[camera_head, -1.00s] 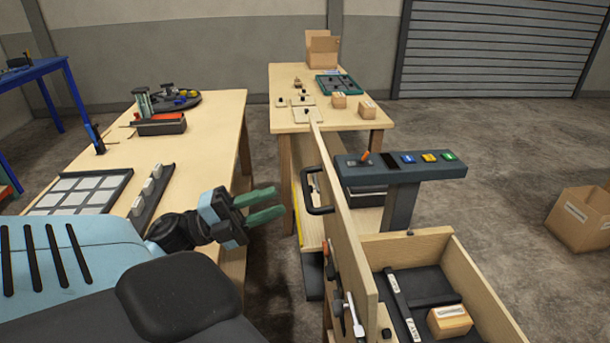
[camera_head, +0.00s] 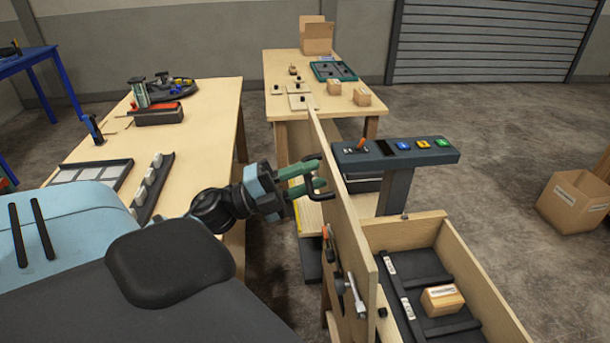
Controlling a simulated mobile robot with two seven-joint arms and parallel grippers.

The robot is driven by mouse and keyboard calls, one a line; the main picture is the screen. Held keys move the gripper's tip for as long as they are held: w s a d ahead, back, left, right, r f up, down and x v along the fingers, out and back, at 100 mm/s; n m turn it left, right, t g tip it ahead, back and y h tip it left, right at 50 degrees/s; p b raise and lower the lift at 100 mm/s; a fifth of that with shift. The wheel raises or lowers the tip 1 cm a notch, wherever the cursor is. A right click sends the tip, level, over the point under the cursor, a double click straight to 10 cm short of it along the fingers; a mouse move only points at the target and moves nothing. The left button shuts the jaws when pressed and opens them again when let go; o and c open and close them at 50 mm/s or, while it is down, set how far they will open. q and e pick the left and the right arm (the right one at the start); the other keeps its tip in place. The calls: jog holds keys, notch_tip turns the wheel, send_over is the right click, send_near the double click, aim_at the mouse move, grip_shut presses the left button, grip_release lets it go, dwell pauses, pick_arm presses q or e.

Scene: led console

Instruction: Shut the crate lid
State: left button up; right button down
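The wooden crate (camera_head: 489,283) stands at the lower right with its top open. Its lid (camera_head: 343,225) stands upright, edge-on to me, along the crate's left side. A black handle (camera_head: 318,194) sticks out from the lid's left face. My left gripper (camera_head: 322,174) has green fingers spread apart at the handle, one higher and one lower. The handle is partly hidden by the fingers, and I cannot tell if they touch it. My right gripper is not in view.
Inside the crate lie a small box (camera_head: 442,299) and a dark tray. A console (camera_head: 400,157) with a lever and coloured buttons stands just behind the crate. A workbench (camera_head: 203,140) is at left, another table (camera_head: 280,78) behind. Tools hang on the lid's left face.

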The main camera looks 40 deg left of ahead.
pick_arm(q)
grip_shut()
dwell(0.3)
jog(key=shift+w, duration=0.1)
